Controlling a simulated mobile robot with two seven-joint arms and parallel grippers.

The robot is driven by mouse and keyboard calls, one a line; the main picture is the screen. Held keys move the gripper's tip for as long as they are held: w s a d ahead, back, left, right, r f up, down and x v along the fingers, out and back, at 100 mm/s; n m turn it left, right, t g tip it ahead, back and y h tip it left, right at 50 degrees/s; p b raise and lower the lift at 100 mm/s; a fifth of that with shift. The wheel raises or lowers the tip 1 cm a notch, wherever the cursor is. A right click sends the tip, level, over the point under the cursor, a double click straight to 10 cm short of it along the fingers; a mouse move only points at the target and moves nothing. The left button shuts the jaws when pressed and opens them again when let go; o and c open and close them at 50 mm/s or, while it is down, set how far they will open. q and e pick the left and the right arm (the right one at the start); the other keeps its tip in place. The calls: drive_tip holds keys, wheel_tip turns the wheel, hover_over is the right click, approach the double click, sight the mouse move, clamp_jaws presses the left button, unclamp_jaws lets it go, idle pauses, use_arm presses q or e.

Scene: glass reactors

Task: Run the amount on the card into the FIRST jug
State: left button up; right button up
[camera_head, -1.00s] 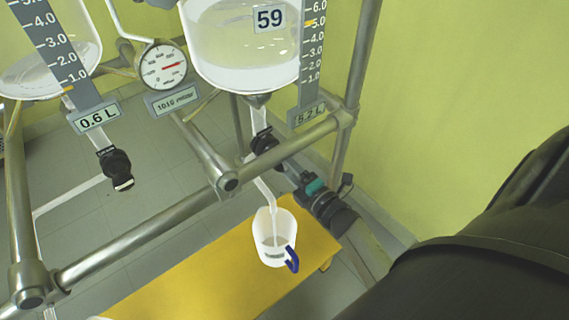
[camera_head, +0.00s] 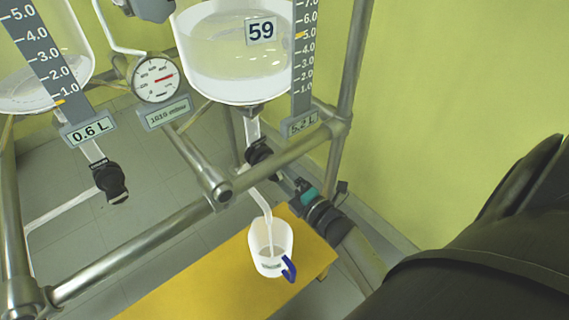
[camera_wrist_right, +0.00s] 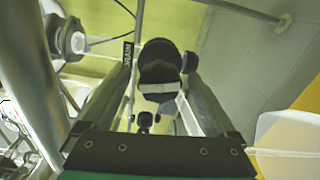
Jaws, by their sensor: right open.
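The glass vessel marked 59 (camera_head: 235,60) holds clear liquid; its scale plate (camera_head: 303,125) seems to read 5.2 L. Its black drain valve (camera_head: 258,151) shows below it, and in the right wrist view as a black knob (camera_wrist_right: 160,66). A white jug with a blue handle (camera_head: 255,240) stands under the outlet tube (camera_head: 262,200). A pale thin streak runs from the tube into the jug; the level inside is unclear. My right gripper (camera_wrist_right: 155,90) is open, its fingers either side of the knob; contact cannot be told. My left gripper and the card are not seen.
The jug stands on a yellow bench (camera_head: 200,280). A second vessel on the left has a 0.6 L plate (camera_head: 88,131) and its own black valve (camera_head: 111,182). A pressure gauge (camera_head: 156,78) sits between. Metal frame bars (camera_head: 130,240) cross before the vessels.

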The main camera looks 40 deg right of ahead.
drive_tip(key=shift+s, duration=0.25)
use_arm(q)
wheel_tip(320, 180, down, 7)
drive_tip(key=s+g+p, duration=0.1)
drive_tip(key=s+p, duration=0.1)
drive_tip(key=p, duration=0.1)
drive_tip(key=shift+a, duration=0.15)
use_arm(e)
drive_tip(key=s+d, duration=0.1)
drive_tip(key=s, duration=1.3)
drive_tip(key=shift+s, duration=0.4)
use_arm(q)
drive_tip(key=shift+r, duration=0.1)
use_arm(e)
drive_tip(key=shift+d, duration=0.1)
idle(5.0)
